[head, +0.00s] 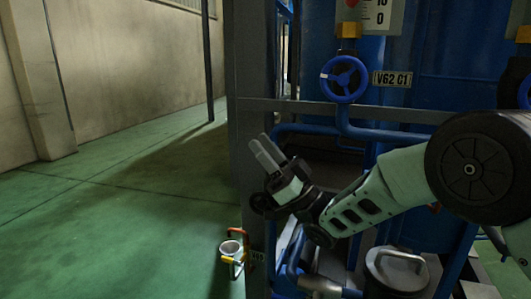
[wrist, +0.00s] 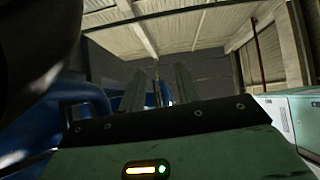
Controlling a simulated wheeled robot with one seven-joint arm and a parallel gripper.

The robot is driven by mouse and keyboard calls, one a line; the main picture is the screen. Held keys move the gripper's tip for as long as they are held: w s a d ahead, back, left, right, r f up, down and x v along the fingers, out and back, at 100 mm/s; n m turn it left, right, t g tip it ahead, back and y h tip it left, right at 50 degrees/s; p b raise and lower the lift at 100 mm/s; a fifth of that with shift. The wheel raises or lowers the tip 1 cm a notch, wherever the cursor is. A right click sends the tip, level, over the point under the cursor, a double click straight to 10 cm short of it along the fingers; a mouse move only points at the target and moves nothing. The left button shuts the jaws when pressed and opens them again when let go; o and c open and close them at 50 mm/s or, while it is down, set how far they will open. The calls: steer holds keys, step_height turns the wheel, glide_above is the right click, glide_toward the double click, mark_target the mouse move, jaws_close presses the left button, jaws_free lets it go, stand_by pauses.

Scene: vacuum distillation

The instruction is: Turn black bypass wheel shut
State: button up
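I cannot make out a black bypass wheel for certain in either view. My gripper (head: 266,152) points up and to the left in front of the grey steel post in the head view, with nothing between its fingers. In the wrist view its two fingers (wrist: 159,88) stand apart, so it is open. A dark round part (head: 262,204) shows just below the gripper in the head view; I cannot tell whether it is a wheel or part of my wrist. A dark rounded shape also fills the wrist view's upper left corner.
A blue handwheel (head: 344,79) sits beside a V62 C1 plate (head: 392,79); another blue handwheel (head: 525,92) is at the right edge. Blue pipes and a grey rail (head: 290,107) surround my arm. A red-yellow fitting (head: 236,262) is low. Green floor (head: 110,220) at left is clear.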

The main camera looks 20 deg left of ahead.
steer(key=shift+w+d+r, duration=0.15)
steer(key=shift+r, duration=0.05)
steer(key=d+r+p, duration=0.2)
steer(key=d+r, duration=0.4)
steer(key=d, duration=0.5)
steer(key=shift+d, duration=0.35)
stand_by(0.7)
steer(key=shift+b, duration=0.45)
